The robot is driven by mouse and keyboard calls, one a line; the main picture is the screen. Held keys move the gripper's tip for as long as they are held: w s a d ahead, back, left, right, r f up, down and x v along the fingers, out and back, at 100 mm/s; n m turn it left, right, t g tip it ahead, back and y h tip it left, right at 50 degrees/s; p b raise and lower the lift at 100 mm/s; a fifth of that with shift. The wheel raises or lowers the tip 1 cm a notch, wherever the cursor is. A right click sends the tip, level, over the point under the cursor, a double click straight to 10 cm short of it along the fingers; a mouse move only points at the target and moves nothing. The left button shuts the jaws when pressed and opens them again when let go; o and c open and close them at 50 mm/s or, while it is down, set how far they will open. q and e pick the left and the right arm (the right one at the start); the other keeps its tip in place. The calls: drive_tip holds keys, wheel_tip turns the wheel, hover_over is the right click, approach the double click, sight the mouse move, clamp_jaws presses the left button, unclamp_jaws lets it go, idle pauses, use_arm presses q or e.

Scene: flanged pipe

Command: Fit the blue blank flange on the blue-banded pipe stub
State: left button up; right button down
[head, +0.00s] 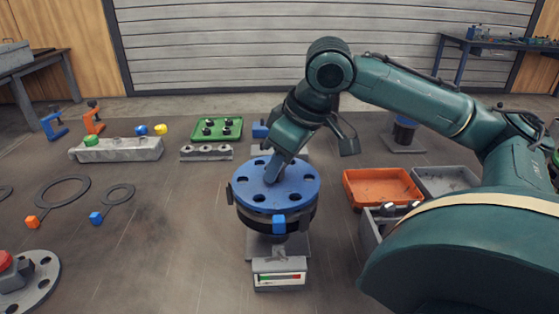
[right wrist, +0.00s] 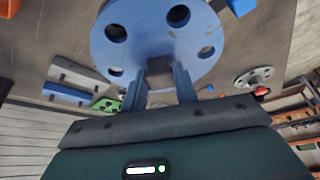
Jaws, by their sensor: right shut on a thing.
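The blue blank flange (head: 295,178), a round plate with bolt holes, lies roughly level over a dark flanged pipe stub (head: 262,222) in the middle of the head view. A blue tab (head: 279,224) shows at the front rim. I cannot tell whether the plate touches the stub, and the stub's band is hidden. My left gripper is not in view.
A grey flange with a red knob (head: 20,280) is front left.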

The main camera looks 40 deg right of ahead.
drive_tip(key=shift+f, duration=0.25)
idle(0.3)
drive_tip(key=c, duration=1)
unclamp_jaws()
drive_tip(key=shift+f, duration=0.1)
use_arm(q)
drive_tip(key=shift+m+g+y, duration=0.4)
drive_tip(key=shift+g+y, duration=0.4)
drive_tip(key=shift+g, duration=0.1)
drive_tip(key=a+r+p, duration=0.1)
drive_tip(key=p, duration=0.3)
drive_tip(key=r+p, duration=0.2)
drive_tip(key=p, duration=0.2)
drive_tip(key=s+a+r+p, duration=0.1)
drive_tip(key=p, duration=0.4)
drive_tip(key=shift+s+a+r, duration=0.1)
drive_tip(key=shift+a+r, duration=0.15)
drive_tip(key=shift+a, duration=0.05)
use_arm(e)
drive_tip(key=w+v, duration=0.1)
drive_tip(key=v, duration=0.6)
drive_tip(key=w+r+v, duration=0.1)
drive_tip(key=v, duration=0.6)
drive_tip(key=w+a+v, duration=0.1)
drive_tip(key=v, duration=0.6)
drive_tip(key=shift+a+r, duration=0.1)
drive_tip(key=shift+r, duration=0.4)
